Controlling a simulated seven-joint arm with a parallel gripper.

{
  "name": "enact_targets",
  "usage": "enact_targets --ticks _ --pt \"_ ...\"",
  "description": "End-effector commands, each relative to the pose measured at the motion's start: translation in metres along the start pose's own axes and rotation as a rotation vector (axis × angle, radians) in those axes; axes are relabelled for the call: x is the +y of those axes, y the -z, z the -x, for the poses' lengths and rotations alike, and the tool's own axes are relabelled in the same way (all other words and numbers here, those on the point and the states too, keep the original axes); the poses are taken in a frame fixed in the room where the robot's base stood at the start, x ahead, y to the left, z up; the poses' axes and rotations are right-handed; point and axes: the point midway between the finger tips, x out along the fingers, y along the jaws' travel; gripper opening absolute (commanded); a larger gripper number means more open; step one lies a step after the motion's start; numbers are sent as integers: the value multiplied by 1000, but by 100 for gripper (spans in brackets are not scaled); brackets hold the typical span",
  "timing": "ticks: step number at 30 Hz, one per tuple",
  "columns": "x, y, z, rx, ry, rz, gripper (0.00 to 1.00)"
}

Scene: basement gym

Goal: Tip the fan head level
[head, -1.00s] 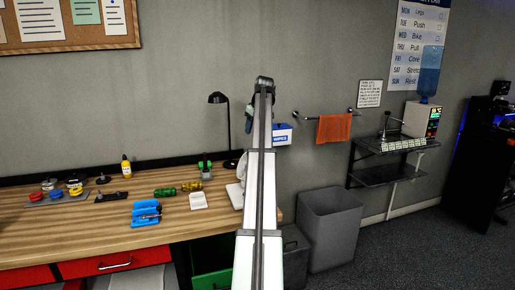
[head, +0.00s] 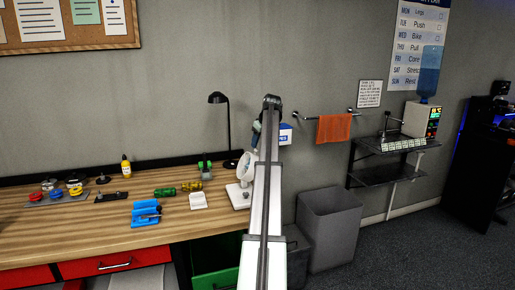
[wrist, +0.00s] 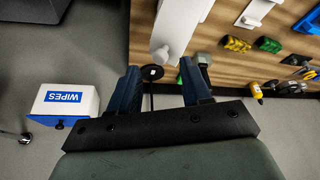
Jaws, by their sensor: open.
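The white desk fan stands near the right end of the wooden workbench, partly covered by my arm. In the head view its round head (head: 245,168) looks tilted, above a white base (head: 237,196). In the wrist view a white part of the fan (wrist: 180,25) shows at the top, just beyond my fingertips. My gripper (wrist: 158,78) is open, with two blue fingers apart and nothing held between them. In the head view my gripper (head: 256,134) is mostly hidden behind my arm, above the fan. I cannot tell whether a finger touches the fan.
A black lamp (head: 220,125) stands behind the fan. A wipes box (head: 285,134) is at the wall to the right. Yellow and green dumbbells (head: 178,189), a white tray (head: 198,201) and a blue holder (head: 146,213) lie left on the bench (head: 90,235). A grey bin (head: 328,225) stands right.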

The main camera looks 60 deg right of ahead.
Motion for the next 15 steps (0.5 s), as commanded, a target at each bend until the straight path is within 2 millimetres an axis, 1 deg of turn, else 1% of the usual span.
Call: enact_targets --ticks 1,6,10,15 --pt "0 0 -8 -1 0 0 48" --pt "0 0 -26 0 0 0 48" --pt "0 0 -33 0 0 0 48" --pt "0 0 -35 1 -1 0 48"
